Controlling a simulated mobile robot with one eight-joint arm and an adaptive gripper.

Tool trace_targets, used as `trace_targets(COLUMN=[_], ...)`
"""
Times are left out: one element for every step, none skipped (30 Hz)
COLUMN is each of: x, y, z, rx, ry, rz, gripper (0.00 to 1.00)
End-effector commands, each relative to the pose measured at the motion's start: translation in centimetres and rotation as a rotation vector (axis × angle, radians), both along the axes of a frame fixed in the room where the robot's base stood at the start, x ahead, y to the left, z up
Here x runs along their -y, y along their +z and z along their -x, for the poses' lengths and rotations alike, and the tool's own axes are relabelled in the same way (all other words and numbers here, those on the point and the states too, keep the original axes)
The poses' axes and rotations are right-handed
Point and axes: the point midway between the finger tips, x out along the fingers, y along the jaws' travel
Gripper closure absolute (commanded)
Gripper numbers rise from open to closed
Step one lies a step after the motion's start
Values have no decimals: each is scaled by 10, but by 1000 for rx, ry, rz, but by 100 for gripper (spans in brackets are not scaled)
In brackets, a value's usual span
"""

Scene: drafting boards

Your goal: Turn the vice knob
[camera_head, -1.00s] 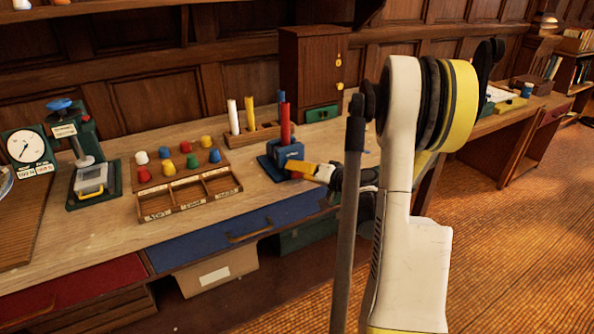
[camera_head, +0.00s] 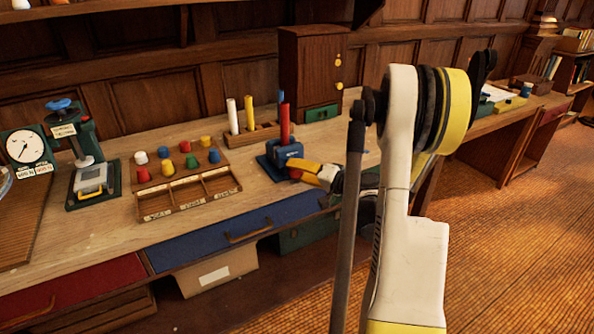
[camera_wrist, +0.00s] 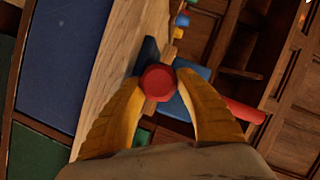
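The blue vice (camera_head: 287,153) stands on the bench near its front edge, with a red rod (camera_head: 285,120) upright in it. Its red knob (camera_head: 295,174) faces my gripper. In the wrist view the round knob (camera_wrist: 158,83) lies between the tips of my two yellow fingers, one on each side and seemingly touching it. My gripper (camera_head: 304,172) is shut on the knob, reaching in from the right. In the wrist view, the blue vice body (camera_wrist: 186,92) shows behind the knob, and the rod (camera_wrist: 240,109) points right. The fingers hide part of the vice.
A wooden tray (camera_head: 190,193) and several coloured knobs on a board (camera_head: 205,172) lie left of the vice. A rack (camera_head: 262,134) with white and yellow rods stands behind it. A green press (camera_head: 92,170) stands further left. A cabinet (camera_head: 312,75) stands at the back.

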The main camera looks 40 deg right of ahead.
Motion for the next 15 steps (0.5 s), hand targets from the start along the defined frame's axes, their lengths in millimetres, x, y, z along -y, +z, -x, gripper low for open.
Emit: trace_targets(x=[0, 0, 0, 0, 0, 0, 0, 0, 0, 0, 0, 0, 0, 0, 0], y=[0, 0, 0, 0, 0, 0, 0, -1, -1, -1, -1, -1, -1, -1, 0], z=[0, 0, 0, 0, 0, 0, 0, 0, 0, 0, 0, 0, 0, 1, 2], rx=[0, 0, 0, 0, 0, -1, -1, -1, -1, -1, -2, -2, -2, -2, -2], ry=[1, 1, 1, 1, 1, 1, 1, 1, 1, 1, 0, 0, 0, 0, 0], rz=[0, 1, 1, 1, 1, 1, 1, 1, 1, 2, 2, 2, 2, 2, 2], gripper=[45, 37, 37, 37, 37, 37, 37, 37, 37, 37, 37, 37, 37, 37, 37])
